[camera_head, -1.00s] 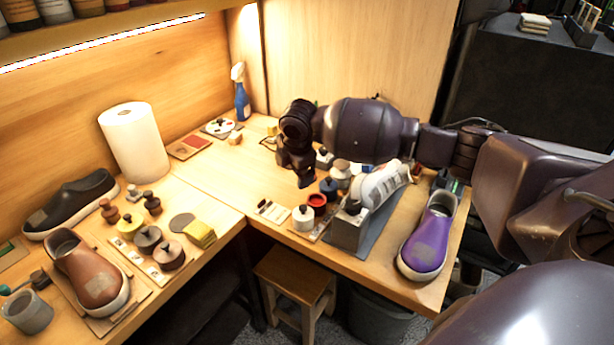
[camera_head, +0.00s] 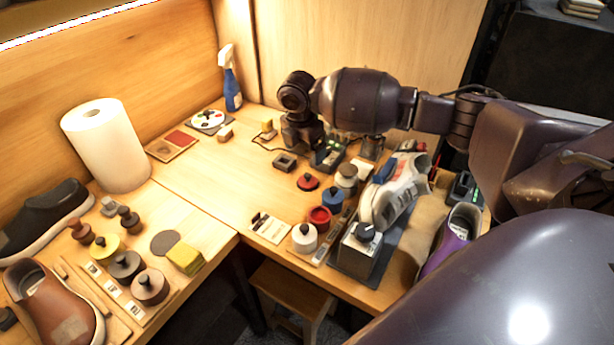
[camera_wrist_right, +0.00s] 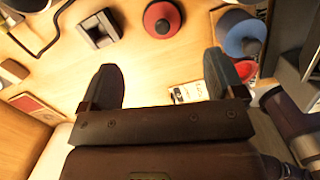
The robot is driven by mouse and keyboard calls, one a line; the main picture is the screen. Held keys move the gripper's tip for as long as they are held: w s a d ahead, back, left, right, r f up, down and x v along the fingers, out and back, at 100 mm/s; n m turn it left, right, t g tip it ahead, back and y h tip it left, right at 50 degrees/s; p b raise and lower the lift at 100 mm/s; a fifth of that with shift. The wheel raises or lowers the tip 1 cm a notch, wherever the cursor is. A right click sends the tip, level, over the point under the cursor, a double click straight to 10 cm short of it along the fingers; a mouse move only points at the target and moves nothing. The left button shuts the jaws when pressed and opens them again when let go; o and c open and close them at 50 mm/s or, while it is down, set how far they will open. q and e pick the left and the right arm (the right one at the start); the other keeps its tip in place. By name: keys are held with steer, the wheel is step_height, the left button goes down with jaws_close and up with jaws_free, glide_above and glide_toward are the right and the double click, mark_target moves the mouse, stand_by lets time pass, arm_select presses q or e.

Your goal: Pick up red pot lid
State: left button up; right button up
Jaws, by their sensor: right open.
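The red pot lid (camera_head: 308,182) is a small red disc with a dark knob, lying on the table to the left of the blue pot (camera_head: 332,198). The red pot (camera_head: 319,218) stands open in front of it. My right gripper (camera_head: 303,138) is behind the lid in the head view, above the table. In the right wrist view, its open, empty fingers (camera_wrist_right: 163,78) are apart, and the red pot lid (camera_wrist_right: 162,18) lies beyond the fingertips near the top edge. My left gripper is not in view.
A white-grey sneaker (camera_head: 397,190) on a stand is to the right of the pots. A white pot (camera_head: 304,238) is in front. A small square dark holder (camera_head: 284,162) and a cable are near the lid. The table left of the lid is clear.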

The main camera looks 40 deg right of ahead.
mark_target(307, 175)
steer(key=f, duration=0.3)
steer(key=f+b, duration=0.1)
steer(key=f, duration=0.2)
steer(key=f+b, duration=0.1)
steer(key=f, duration=0.3)
steer(key=shift+d, duration=0.4)
steer(key=shift+s, duration=0.1)
steer(key=c, duration=1)
